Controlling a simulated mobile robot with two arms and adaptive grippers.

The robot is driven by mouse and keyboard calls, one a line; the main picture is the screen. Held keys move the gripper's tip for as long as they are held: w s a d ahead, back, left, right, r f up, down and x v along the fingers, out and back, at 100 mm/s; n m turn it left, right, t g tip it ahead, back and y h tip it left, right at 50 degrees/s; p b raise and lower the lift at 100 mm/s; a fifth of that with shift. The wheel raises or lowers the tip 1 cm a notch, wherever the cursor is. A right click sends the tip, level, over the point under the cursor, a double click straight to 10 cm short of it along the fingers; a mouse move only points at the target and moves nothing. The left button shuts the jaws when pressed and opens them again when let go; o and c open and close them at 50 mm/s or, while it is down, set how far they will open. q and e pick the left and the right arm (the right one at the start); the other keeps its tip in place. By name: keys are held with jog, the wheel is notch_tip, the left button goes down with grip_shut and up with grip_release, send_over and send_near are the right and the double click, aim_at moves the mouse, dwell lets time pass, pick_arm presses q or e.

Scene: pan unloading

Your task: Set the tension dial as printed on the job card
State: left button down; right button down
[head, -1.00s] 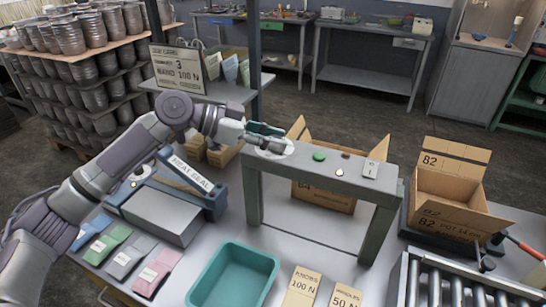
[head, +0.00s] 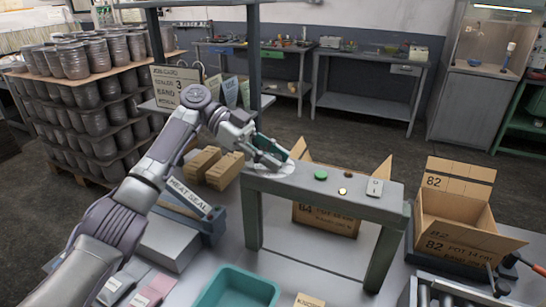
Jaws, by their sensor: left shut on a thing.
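The job card (head: 177,88) stands at the back left on a shelf; its print includes a 3 and a BAND line, small and hard to read now. The grey-green arch-shaped machine (head: 300,184) stands on the table. A pale round dial plate (head: 285,170) lies at the left end of its top. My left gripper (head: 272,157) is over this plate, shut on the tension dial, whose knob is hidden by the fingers. The dial's pointer and scale cannot be read. My right gripper is not in view.
On the machine's top are a green button (head: 320,174), a small yellowish lamp (head: 342,190) and a small label plate (head: 375,187). A heat sealer (head: 190,196) and a teal bin (head: 238,290) are nearby. Open cartons (head: 455,205) stand at right.

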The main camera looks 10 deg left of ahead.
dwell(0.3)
pick_arm(q)
jog(key=c, duration=0.8)
grip_release()
jog(key=v, duration=0.7)
jog(key=shift+a+r, duration=0.1)
jog(key=shift+a, duration=0.05)
